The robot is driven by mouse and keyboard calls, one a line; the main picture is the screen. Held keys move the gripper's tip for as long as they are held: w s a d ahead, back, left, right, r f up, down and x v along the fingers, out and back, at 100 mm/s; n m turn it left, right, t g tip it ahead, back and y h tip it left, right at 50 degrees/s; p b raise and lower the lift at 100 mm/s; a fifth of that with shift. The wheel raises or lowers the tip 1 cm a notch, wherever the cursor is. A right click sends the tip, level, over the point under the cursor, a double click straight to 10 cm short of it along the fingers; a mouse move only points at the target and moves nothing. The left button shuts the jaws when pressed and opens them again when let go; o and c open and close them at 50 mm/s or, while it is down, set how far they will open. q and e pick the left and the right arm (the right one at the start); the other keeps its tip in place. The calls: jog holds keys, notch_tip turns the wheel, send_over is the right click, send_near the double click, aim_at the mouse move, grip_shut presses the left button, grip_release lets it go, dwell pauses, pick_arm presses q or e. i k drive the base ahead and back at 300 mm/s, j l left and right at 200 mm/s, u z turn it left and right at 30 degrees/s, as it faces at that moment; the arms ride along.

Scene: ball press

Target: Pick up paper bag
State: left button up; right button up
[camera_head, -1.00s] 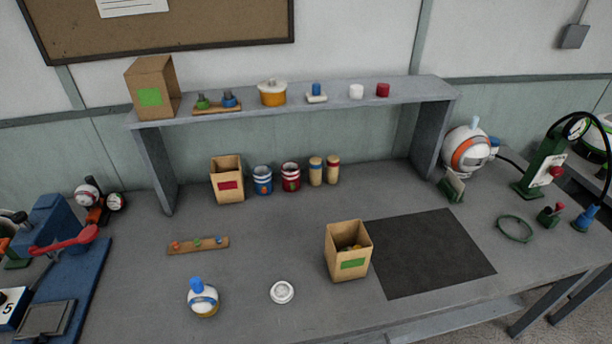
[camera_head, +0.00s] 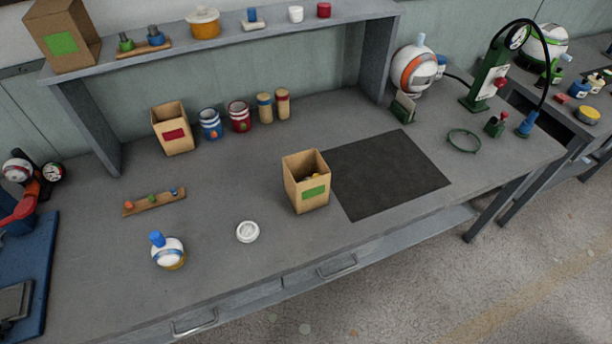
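An open paper bag with a green label (camera_head: 307,194) stands upright on the workbench, at the left edge of the dark mat. Some small yellowish items show inside it. A second open paper bag with a red label (camera_head: 173,130) stands at the back, under the shelf. A third, taller bag with a green label (camera_head: 62,38) stands on the left end of the shelf. Neither of my grippers shows in the head view.
A white disc (camera_head: 247,231) and a white ball with a blue cap (camera_head: 168,251) lie left of the front bag. Jars (camera_head: 210,124) line the back. A green pump (camera_head: 490,76) stands right. The dark mat (camera_head: 388,172) is bare.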

aim_at(307, 196)
jog(key=k+j+z, duration=0.25)
jog(key=z, duration=0.25)
jog(key=k+z, duration=0.5)
